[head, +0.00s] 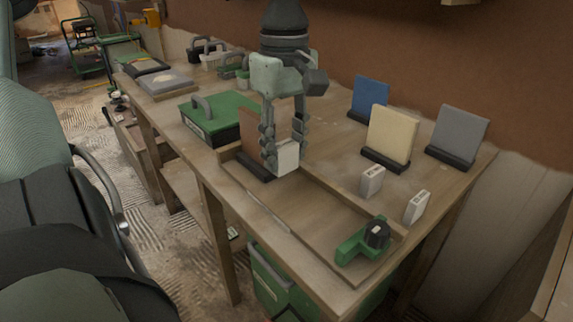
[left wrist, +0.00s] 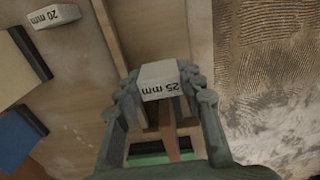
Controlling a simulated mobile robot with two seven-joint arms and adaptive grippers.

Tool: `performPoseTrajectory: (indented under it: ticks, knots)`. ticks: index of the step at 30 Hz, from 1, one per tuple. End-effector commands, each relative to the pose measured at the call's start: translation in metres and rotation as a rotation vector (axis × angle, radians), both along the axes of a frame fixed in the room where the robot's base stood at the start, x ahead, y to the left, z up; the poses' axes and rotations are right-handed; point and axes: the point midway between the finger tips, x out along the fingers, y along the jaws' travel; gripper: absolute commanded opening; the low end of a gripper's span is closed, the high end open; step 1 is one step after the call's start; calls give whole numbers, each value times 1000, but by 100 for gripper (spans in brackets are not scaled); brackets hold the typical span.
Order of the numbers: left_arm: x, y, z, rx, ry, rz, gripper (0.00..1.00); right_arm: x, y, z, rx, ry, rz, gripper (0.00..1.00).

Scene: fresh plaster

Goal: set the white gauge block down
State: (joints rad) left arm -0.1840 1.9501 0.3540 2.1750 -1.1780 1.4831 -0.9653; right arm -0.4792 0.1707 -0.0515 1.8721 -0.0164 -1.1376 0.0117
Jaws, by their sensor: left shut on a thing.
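My left gripper (head: 283,150) points down over the front part of the workbench and is shut on a white gauge block (head: 287,158). In the left wrist view the block (left wrist: 158,80) sits between both fingertips, and its face reads "25 mm". It is beside the brown sample panel (head: 249,132) in its dark stand. I cannot tell whether the block touches the surface below. Two other white gauge blocks (head: 372,181) and (head: 416,207) stand to the right; one in the left wrist view reads "20 mm" (left wrist: 53,15). My right gripper is not in view.
A wooden-edged board (head: 290,222) lies under the gripper, with a green tool with a black knob (head: 362,242) at its near right. Blue (head: 369,97), cream (head: 391,136) and grey (head: 459,135) panels stand behind. A green case (head: 215,117) is to the left.

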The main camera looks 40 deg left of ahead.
Motion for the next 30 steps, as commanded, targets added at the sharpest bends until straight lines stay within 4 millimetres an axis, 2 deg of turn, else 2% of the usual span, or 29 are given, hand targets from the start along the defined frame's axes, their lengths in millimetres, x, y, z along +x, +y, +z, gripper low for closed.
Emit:
performPoseTrajectory:
  ticks: [3,9,12,22,27,28,30]
  knots:
    - [3,-1,-6,0,1,-1,10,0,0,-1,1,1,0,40]
    - [2,-2,-34,-2,1,-1,9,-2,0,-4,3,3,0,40]
    - [3,-1,-41,-1,-1,0,9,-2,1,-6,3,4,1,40]
    - [3,-1,-43,0,-3,0,9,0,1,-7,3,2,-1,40]
    - [3,-1,-45,-1,-3,0,9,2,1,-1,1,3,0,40]
    - [3,-1,-45,-1,-2,0,39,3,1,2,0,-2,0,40]
    - [3,-1,-44,-1,-2,1,48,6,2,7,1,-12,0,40]
